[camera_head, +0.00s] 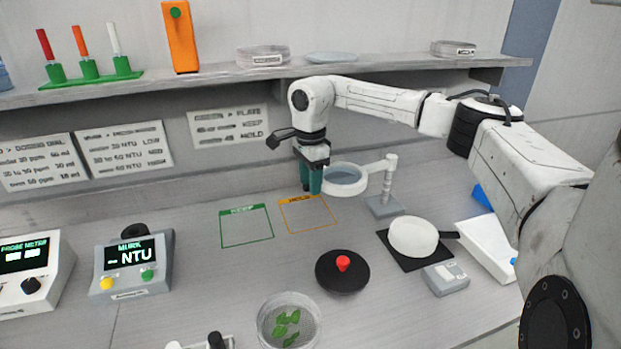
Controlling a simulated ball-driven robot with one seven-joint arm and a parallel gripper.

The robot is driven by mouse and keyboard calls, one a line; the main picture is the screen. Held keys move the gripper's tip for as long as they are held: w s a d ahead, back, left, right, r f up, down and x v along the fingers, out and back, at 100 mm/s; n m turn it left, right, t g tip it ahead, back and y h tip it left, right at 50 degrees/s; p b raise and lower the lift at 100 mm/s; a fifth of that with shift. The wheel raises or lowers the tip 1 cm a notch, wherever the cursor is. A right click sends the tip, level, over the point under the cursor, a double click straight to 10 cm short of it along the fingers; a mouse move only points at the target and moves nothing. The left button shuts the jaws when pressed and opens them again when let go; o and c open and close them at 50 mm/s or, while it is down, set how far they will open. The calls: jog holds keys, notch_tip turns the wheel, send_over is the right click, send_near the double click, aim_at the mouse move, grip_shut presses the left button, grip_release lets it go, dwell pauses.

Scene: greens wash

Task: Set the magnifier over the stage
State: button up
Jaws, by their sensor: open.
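The magnifier has a round, pale-rimmed lens (345,180) on a white arm, carried by a grey post on a square base (385,207). My gripper (311,184) points down at the left edge of the lens ring. Its jaws are open. A teal upright piece shows at the jaws; I cannot tell whether it is a handle of the magnifier or part of the fingers. Contact there is unclear. No label marks the stage; a black disc (342,285) with a red knob lies in front of the lens, which is not above it.
A green KEEP outline (246,225) and an orange outline (307,213) mark bare bench. A white pan (413,237) on a black pad stands right. A clear dish (289,322) with green leaves stands in front. Meters (133,267) stand left; a shelf (200,82) runs above.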

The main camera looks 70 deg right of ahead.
grip_shut()
dwell(0.6)
